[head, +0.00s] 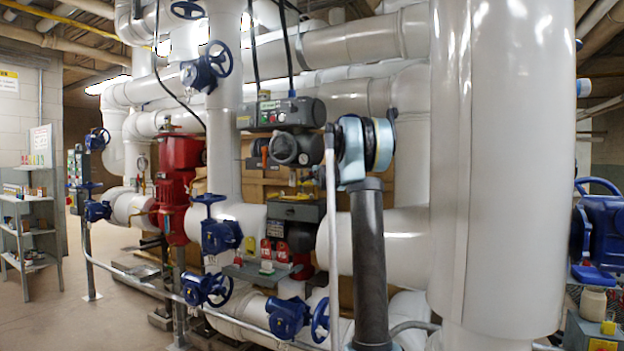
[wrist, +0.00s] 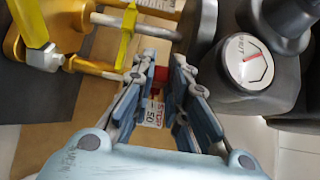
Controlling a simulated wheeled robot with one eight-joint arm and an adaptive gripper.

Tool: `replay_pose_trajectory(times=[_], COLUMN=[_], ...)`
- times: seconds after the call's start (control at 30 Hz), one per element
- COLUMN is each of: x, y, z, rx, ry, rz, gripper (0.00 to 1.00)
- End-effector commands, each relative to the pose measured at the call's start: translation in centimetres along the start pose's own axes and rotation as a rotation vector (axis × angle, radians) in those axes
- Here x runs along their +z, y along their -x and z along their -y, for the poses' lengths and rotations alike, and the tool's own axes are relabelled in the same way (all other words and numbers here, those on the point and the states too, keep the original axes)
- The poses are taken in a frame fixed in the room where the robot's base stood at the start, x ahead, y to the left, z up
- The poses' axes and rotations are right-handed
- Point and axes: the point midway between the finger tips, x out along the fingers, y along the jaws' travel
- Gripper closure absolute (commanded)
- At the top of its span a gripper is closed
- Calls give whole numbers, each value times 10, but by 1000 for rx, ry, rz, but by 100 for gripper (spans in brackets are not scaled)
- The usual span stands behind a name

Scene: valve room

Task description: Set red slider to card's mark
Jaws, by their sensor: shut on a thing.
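In the wrist view my gripper (wrist: 159,72) has its two fingers close together, shut on a small red piece, the red slider (wrist: 160,74). Most of the slider is hidden by the fingers. Just below it, between the fingers, is a white card or label (wrist: 154,112) with red print that seems to read "STOP 50". I cannot make out a scale or which mark it points to. In the head view my gripper is not visible behind my arm. Red-and-white tags (head: 266,252) stand on a small grey shelf there; I cannot tell whether they include the card.
Brass fittings (wrist: 50,55) and a yellow handle (wrist: 127,33) are close on the left. The head view shows blue handwheels (head: 221,235), a red valve body (head: 174,195) and thick white pipes (head: 495,150).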

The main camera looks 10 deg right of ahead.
Motion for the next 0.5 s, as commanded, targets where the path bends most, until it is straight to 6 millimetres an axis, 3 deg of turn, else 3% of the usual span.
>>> replay_pose_trajectory(times=[0.43,0.47,0.5], x=[0,0,0], y=[0,0,0], z=[-10,-10,-10], rx=[0,0,0], ry=[0,0,0], rz=[0,0,0], gripper=[100,79,70])
